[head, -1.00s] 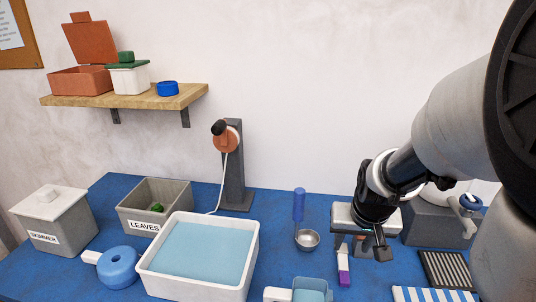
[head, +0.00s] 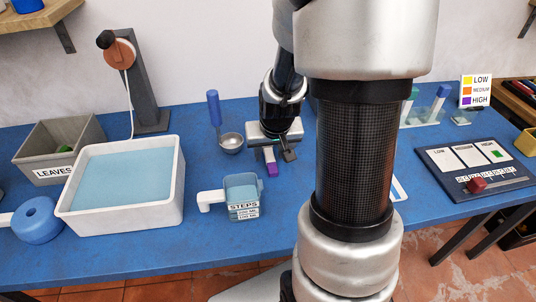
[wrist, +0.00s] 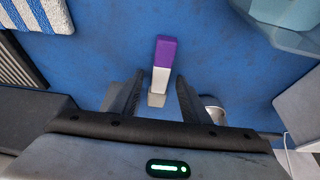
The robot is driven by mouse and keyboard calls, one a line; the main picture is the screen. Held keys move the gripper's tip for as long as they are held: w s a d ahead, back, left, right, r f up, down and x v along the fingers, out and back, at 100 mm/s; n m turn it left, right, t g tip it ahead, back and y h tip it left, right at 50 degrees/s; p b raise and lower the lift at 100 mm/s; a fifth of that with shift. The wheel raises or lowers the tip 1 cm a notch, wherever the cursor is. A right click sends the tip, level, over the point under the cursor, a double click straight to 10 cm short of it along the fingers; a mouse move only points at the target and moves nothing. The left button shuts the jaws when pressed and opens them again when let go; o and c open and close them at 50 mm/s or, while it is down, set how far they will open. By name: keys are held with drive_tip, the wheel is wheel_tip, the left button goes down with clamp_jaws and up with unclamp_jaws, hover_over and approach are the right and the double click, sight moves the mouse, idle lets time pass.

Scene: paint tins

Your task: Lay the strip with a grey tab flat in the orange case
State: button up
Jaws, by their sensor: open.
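The strip (wrist: 161,68) lies on the blue table, with a purple end, a white middle and a grey tab (wrist: 156,100) at the end nearer my gripper. My gripper (wrist: 159,77) is open and empty, with one finger on each side of the strip near the tab and gaps between. In the head view my gripper (head: 270,150) is low over the table and the strip's purple end (head: 272,169) shows past it; its tab is hidden there. No orange case shows in either view now; a second ago an open-lidded orange case stood on the wall shelf.
A blue STEPS jug (head: 243,194), a small metal cup (head: 231,142) and a white tray of blue liquid (head: 72,212) stand left of my gripper. A striped cloth (wrist: 38,16) lies nearby. A dark chart board (head: 500,185) is at right.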

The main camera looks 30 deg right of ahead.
drive_tip(key=shift+f, duration=0.1)
idle(0.3)
clamp_jaws()
drive_tip(key=shift+r, duration=0.2)
